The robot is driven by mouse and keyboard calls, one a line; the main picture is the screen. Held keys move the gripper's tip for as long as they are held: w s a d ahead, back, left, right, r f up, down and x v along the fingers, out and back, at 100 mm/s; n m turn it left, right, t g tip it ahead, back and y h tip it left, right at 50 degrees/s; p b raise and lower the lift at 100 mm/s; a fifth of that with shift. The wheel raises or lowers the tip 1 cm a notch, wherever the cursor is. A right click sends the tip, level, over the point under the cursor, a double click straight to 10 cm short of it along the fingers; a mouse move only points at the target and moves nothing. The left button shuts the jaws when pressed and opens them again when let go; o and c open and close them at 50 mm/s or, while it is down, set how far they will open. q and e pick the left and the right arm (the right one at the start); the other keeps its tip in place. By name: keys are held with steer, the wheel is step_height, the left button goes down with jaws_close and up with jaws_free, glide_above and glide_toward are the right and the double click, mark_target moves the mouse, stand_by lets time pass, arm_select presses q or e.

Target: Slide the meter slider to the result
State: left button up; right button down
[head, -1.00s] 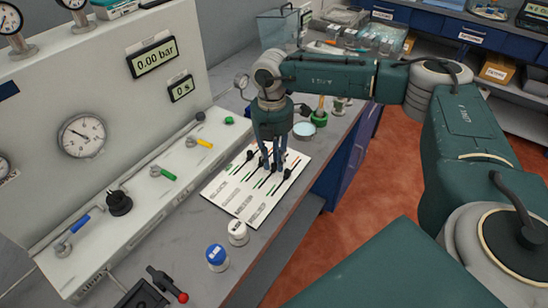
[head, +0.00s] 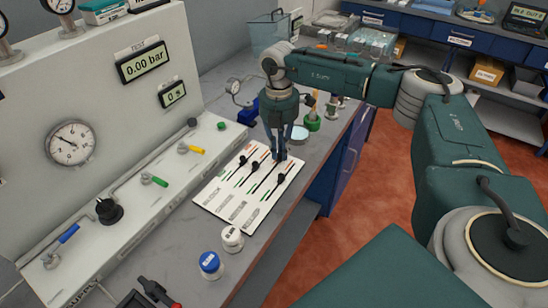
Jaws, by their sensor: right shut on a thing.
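The white meter board (head: 214,193) lies on the grey bench, with several slots marked green at the near end and red at the far end. Three black slider knobs show on it: one at the left (head: 243,160), one beside it (head: 255,167), and one at the right (head: 281,179). My right gripper (head: 280,157) points down at the board's far edge, between the second knob and the right one. It is shut on a slider knob that its fingers hide. The print on the board is too small to read. My left gripper is out of view.
A white-capped jar (head: 232,238) and a blue-capped jar (head: 210,265) stand near the board's near edge. The panel (head: 110,110) at left has a 0.00 bar display (head: 145,62) and valve handles. A green-based bottle (head: 312,122) stands behind my gripper.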

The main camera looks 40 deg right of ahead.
steer(key=c, duration=2)
jaws_free()
steer(key=shift+w+d+r, duration=0.1)
steer(key=shift+d, duration=0.2)
step_height(320, 180, up, 12)
steer(key=shift+w, duration=0.2)
